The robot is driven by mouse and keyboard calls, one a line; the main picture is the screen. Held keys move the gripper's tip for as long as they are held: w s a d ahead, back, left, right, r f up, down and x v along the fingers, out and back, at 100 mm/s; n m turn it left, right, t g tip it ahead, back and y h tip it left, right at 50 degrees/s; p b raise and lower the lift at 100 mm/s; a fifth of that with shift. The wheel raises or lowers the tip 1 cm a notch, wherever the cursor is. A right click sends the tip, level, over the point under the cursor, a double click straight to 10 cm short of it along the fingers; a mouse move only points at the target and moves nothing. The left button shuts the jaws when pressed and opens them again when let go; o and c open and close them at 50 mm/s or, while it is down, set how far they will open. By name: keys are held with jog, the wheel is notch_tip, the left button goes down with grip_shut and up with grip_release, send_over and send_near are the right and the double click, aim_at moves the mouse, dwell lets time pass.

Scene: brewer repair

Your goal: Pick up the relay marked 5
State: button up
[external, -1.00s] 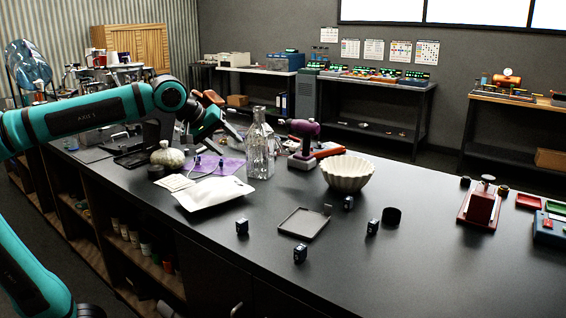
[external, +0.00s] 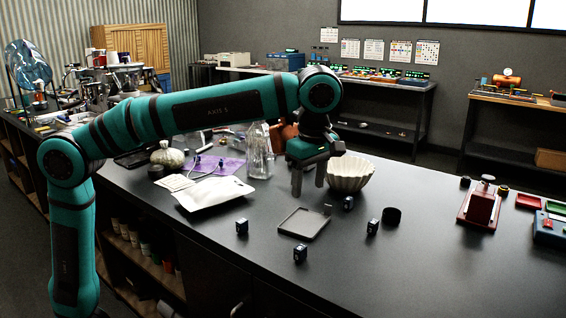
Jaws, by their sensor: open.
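My gripper (external: 308,184) points down with its fingers apart and empty, above the black counter (external: 430,268), between the glass bottle and the white fluted bowl. Several small dark relays stand on the counter: one at the left (external: 242,227), one at the front (external: 300,254), one at the right (external: 373,226), and one behind the tray (external: 348,203). Their marks are too small to read, so I cannot tell which is marked 5. A shallow grey tray (external: 287,227) lies among them, below and in front of my gripper.
The fluted bowl (external: 352,180) is right beside my gripper. A black round piece (external: 391,216) and a red-based device (external: 481,207) are at the right. The front right counter is clear.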

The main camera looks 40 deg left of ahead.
send_near(301, 247)
jog(key=f, duration=0.8)
jog(key=shift+w+a+f, duration=0.1)
jog(key=shift+a+f, duration=0.15)
jog(key=shift+a, duration=0.15)
jog(key=c, duration=1.1)
